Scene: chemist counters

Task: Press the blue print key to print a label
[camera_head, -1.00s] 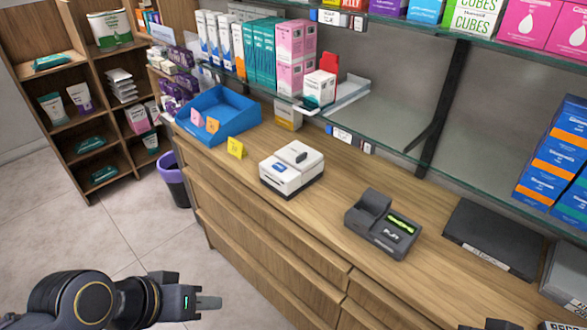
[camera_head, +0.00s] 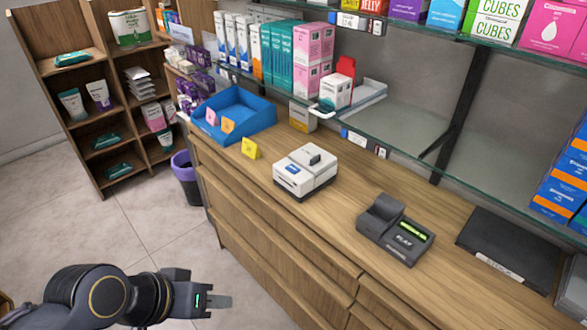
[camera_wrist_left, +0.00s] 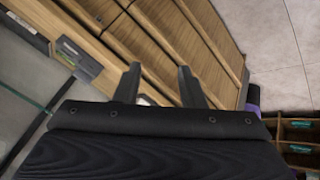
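A white label printer (camera_head: 306,173) with a dark base stands on the wooden counter in the head view. A small blue key (camera_head: 291,169) shows on its near left side, with nothing touching it. My left gripper (camera_head: 218,301) is low in front of the drawers, below and to the left of the printer, well apart from it. Its two fingers stand apart and empty in the left wrist view (camera_wrist_left: 158,84). That view faces the drawer fronts; a bit of something white between the fingers is mostly hidden. My right gripper is not in view.
A dark device with a green display (camera_head: 396,230) sits right of the printer. A blue tray (camera_head: 236,117) and a yellow card (camera_head: 250,148) stand to its left. A glass shelf (camera_head: 400,128) overhangs the counter's back. A bin (camera_head: 187,180) stands by the counter's left end.

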